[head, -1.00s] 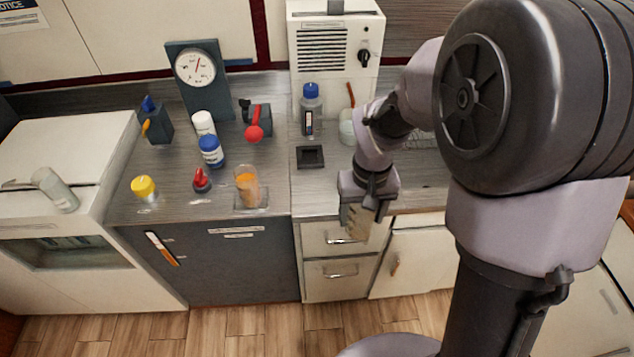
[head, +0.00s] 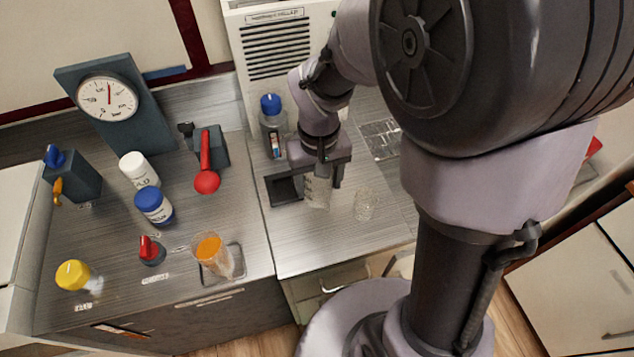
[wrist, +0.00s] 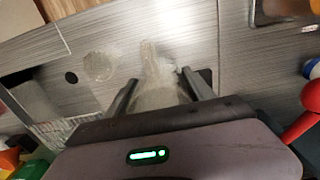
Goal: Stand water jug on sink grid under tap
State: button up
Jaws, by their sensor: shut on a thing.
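My gripper (head: 320,178) is shut on a clear, ribbed vessel, which I take for the water jug (head: 317,192). It holds the jug roughly upright over the counter, right of the black square tray. I cannot tell whether the jug's base touches the counter. In the wrist view the jug (wrist: 158,90) shows between the fingers (wrist: 158,82), blurred. The sink grid (head: 380,138) lies behind and to the right of my gripper, partly hidden by my arm. It also shows at lower left in the wrist view (wrist: 58,130). The tap is not visible in the head view.
A clear glass (head: 365,204) stands right of the jug. The black tray (head: 284,188) and a blue-capped bottle (head: 273,125) are close on the left. Further left are an orange-filled beaker (head: 213,256), a red-handled device (head: 206,165) and a gauge (head: 108,97).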

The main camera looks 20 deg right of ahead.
aim_at(319, 197)
jog(key=f+b, duration=0.2)
jog(key=f, duration=0.3)
jog(key=shift+s+f, duration=0.15)
jog(key=shift+s, duration=0.05)
jog(key=shift+w+f+b, duration=0.1)
jog(key=shift+f+b, duration=0.25)
jog(key=shift+f, duration=0.1)
jog(key=o, duration=1.4)
jog(key=shift+r, duration=0.1)
jog(key=shift+c, duration=0.2)
jog(key=shift+r, duration=0.1)
